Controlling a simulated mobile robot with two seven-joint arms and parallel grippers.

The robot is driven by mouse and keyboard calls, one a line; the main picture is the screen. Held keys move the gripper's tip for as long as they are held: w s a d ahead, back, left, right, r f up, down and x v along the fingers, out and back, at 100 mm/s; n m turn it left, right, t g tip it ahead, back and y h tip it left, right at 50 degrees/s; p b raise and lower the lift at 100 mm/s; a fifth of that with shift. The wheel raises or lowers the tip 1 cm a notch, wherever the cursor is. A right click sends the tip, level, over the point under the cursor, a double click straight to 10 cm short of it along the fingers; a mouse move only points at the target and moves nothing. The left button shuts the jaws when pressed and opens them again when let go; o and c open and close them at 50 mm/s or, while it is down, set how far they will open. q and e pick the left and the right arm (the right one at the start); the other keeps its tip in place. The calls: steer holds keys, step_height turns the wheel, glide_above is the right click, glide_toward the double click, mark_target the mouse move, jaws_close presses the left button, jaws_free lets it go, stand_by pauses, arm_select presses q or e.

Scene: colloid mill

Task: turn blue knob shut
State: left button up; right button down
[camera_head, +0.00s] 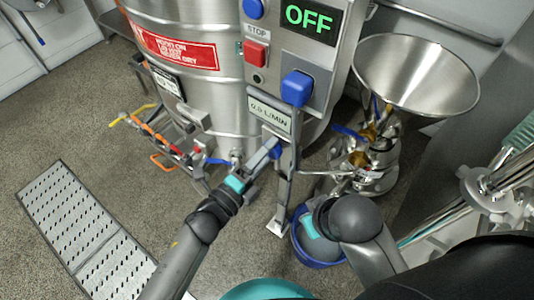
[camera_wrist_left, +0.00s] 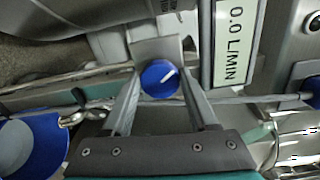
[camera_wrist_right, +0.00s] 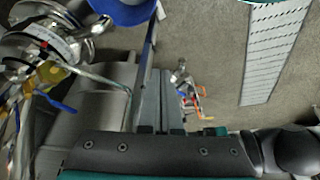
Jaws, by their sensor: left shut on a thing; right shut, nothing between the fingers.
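The blue knob (camera_wrist_left: 160,79) is round with a white pointer mark and sits on a grey bracket below the flow display. The mark points to the upper right in the left wrist view. My left gripper (camera_wrist_left: 160,85) is shut on the knob, with one finger on each side. In the head view the knob (camera_head: 277,152) shows as a small blue patch at the tips of my left gripper (camera_head: 268,151). My right gripper (camera_wrist_right: 160,95) is shut and empty, low near the blue bucket; its fingers are mostly hidden in the head view.
The flow display (camera_head: 270,113) reads 0.0 L/MIN and the panel screen (camera_head: 310,18) reads OFF. A larger blue knob (camera_head: 296,88) sits on the panel. The steel funnel (camera_head: 415,75) stands at right. A blue bucket (camera_head: 300,245) stands on the floor beside my right arm.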

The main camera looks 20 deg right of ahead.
arm_select(q)
steer(key=shift+r+m+b, duration=0.1)
steer(key=shift+m+b, duration=1.05)
steer(key=shift+m, duration=2.65)
arm_select(e)
steer(key=shift+w+a+r+t+y, duration=0.35)
steer(key=shift+w+a+t, duration=0.4)
steer(key=shift+w+a, duration=0.05)
steer(key=shift+w+a+r+t+y, duration=0.35)
steer(key=shift+w+a+t, duration=0.4)
arm_select(q)
steer(key=o, duration=1.4)
steer(key=shift+c, duration=0.2)
steer(key=shift+s, duration=0.1)
